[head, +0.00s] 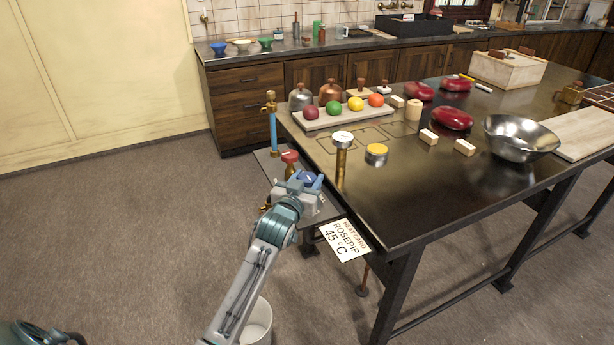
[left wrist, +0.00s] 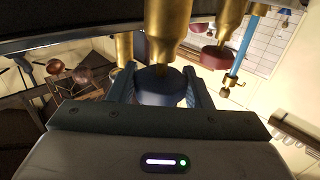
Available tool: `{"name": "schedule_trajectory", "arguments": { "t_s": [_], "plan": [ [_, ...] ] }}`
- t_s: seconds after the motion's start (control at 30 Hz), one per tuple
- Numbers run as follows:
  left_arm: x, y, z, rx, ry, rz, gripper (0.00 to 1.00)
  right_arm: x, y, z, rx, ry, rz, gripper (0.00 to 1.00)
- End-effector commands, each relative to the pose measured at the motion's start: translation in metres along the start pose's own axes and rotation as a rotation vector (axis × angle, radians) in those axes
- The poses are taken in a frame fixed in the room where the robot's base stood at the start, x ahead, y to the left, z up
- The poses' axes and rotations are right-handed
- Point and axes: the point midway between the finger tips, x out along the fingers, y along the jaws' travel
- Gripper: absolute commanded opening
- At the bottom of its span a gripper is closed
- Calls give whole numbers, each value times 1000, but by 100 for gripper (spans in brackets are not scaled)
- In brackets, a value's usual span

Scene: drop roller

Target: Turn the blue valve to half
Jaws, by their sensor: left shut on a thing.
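The blue valve (head: 309,177) is a round blue knob low at the near left corner of the dark table. My left gripper (head: 310,181) reaches it from the front, its fingers on either side of the knob. In the left wrist view the blue valve (left wrist: 160,88) sits between the two fingers of the left gripper (left wrist: 159,90), below a brass pipe (left wrist: 166,30). The gripper is shut on the knob. Its mark and exact turn angle are hidden. My right gripper is out of view.
A red valve (head: 290,156) stands just behind the blue one, near a blue pipe (head: 273,131). A brass column (head: 341,165) with a white dial rises beside the table corner. A card reading "ROSEPIP 45 °C" (head: 344,240) hangs at the table edge. A white bucket (head: 258,325) stands below.

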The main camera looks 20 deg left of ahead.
Motion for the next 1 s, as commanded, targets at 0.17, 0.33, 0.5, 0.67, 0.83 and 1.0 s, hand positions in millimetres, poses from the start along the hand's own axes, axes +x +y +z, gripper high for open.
{"name": "schedule_trajectory", "arguments": {
  "t_s": [0.17, 0.33, 0.5, 0.67, 0.83, 1.0],
  "plan": [
    [0, 0, 0, 2, 2, -5, 22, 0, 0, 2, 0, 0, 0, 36],
    [0, 0, 0, 2, 2, -5, 22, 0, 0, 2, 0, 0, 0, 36],
    [0, 0, 0, 2, 2, -4, 65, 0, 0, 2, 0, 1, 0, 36],
    [0, 0, 0, 2, 2, -4, 65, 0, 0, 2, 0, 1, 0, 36],
    [-6, 0, 0, 2, 3, -4, 65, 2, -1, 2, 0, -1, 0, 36],
    [-34, 0, 3, 3, 1, -4, 65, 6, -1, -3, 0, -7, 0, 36]
  ]
}}
